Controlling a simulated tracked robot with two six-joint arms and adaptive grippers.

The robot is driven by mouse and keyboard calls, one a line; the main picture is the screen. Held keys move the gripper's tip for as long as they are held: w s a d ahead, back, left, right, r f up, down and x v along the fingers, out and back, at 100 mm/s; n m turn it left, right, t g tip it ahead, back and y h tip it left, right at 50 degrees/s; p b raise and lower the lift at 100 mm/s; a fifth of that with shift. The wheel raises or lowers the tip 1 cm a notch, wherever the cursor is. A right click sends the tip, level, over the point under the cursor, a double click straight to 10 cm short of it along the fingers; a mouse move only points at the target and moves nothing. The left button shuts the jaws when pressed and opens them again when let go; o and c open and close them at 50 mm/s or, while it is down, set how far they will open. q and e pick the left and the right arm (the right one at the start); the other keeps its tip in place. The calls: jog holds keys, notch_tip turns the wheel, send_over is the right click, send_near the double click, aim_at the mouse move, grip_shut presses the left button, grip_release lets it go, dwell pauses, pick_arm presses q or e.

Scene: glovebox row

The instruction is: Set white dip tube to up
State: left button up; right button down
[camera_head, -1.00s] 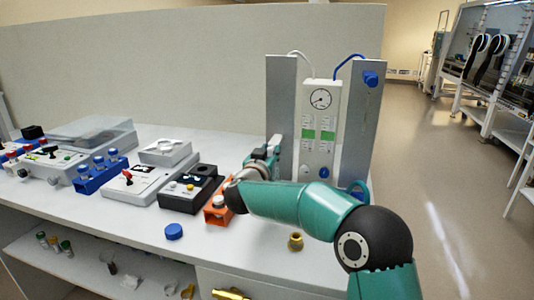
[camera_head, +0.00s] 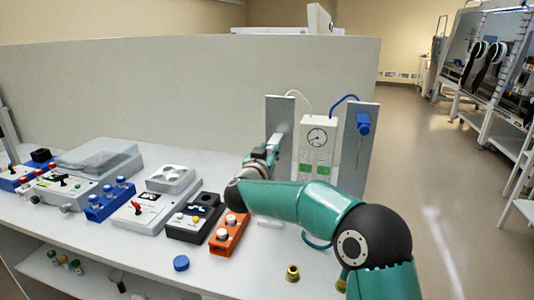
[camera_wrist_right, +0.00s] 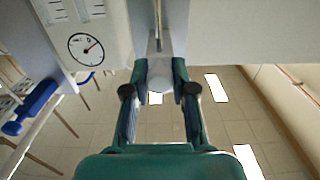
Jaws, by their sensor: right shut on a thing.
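The white dip tube (camera_wrist_right: 159,72) is between the fingertips of my right gripper (camera_wrist_right: 160,84) in the right wrist view, below a thin rod. A thin white hose (camera_head: 301,98) arches from the top of this post to the white gauge box (camera_head: 319,130). The blue counterpart block (camera_head: 363,123) sits high on the right grey post (camera_head: 367,155). My left gripper is out of view.
An orange block with white knobs (camera_head: 229,233), a black box (camera_head: 195,218) and several other devices stand left on the bench. A blue cap (camera_head: 181,263) and a brass fitting (camera_head: 292,272) lie near the front.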

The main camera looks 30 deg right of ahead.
notch_tip(320, 180, up, 10)
jog(key=p, duration=0.7)
jog(key=shift+d+f, duration=0.1)
jog(key=shift+f, duration=0.15)
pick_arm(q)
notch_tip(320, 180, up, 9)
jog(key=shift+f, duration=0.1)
pick_arm(e)
jog(key=shift+r, duration=0.15)
jog(key=c, duration=1.1)
grip_release()
jog(key=shift+o, duration=0.7)
jog(key=shift+f, duration=0.25)
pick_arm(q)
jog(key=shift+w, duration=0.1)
pick_arm(e)
jog(key=v, duration=1.2)
